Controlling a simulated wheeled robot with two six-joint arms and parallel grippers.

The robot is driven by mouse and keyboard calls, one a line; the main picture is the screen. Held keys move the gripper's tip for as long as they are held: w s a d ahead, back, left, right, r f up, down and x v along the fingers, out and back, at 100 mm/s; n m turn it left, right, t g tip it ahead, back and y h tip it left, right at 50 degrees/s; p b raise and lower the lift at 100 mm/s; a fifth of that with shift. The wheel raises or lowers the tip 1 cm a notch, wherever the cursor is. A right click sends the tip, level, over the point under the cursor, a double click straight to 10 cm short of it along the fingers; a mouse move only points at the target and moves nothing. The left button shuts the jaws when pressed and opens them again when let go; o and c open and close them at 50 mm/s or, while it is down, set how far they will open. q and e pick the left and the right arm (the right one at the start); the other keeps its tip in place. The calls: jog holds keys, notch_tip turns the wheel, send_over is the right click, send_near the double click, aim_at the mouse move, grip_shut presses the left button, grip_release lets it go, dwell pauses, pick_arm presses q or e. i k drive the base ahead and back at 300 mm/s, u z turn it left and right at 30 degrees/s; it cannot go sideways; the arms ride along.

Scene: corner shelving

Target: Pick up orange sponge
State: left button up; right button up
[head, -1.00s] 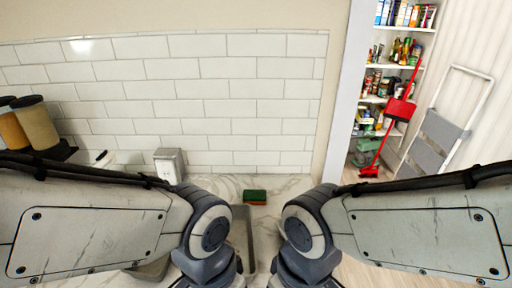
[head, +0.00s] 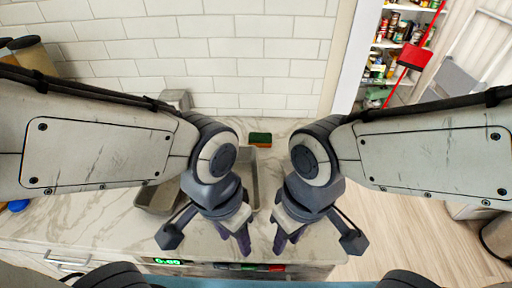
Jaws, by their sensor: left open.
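A small sponge (head: 260,139), green with an orange part, lies on the marble counter near the tiled wall, just beyond the gap between my two arms. My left gripper (head: 207,240) hangs over the counter's front part, nearer to me than the sponge and to its left. Its fingers are spread and nothing is between them. My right gripper (head: 316,240) is nearer to me and to the right of the sponge, also with fingers spread and empty. Neither gripper touches the sponge.
A grey tray or basin (head: 157,198) sits on the counter at left, and another grey rim shows behind my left gripper. A metal canister (head: 176,98) stands by the wall. Shelves (head: 405,45) and a red dustpan (head: 413,57) are at the right, beyond a wooden floor.

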aim_at(260, 139)
jog(key=k, duration=0.5)
jog(key=z, duration=1.6)
jog(key=i, duration=3.7)
jog(key=u, duration=3.45)
jog(key=i, duration=0.5)
